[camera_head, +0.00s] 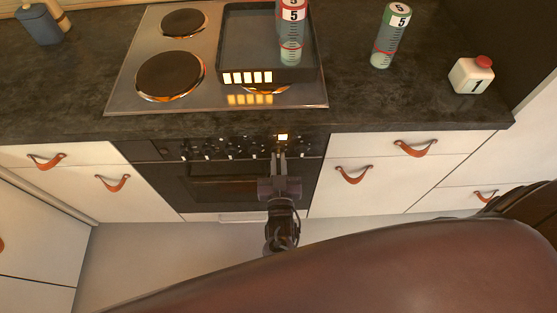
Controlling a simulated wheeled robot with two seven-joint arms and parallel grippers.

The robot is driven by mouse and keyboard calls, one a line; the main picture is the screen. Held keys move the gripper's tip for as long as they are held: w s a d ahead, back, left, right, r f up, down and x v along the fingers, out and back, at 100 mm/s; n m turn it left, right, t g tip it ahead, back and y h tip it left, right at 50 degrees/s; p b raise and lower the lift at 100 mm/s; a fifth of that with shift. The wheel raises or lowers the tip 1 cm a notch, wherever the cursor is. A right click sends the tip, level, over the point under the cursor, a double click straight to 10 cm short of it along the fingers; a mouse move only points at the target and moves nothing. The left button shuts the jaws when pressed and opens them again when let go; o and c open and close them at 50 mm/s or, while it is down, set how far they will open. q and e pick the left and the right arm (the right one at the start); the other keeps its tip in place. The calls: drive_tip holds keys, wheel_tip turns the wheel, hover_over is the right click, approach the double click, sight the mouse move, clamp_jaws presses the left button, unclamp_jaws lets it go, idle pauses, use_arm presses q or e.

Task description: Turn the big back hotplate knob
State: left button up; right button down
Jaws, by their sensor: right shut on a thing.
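A row of dark knobs (208,151) runs along the black front panel of the oven, below the worktop edge. My right gripper (279,158) reaches up to the right part of this row, with its fingers pointing at the panel. It is shut on a knob there, and the fingers hide most of that knob. A small lit patch (283,137) shows just above the fingertips. The hob (119,99) above has two round hotplates in view on its left, a small one (184,22) and a larger one (170,75). My left gripper is not in view.
A dark rectangular pan (233,50) covers the hob's right side, with a labelled cylinder (291,45) in it. Another cylinder (390,35) and a white bottle (471,76) stand right on the worktop. Drawers with leather pulls (354,176) flank the oven.

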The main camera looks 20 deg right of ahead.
idle(0.3)
drive_tip(key=c, duration=1.5)
unclamp_jaws()
drive_tip(key=shift+o, duration=0.2)
drive_tip(key=b+v, duration=0.1)
drive_tip(key=v, duration=0.6)
drive_tip(key=shift+s, duration=0.4)
drive_tip(key=shift+a, duration=0.1)
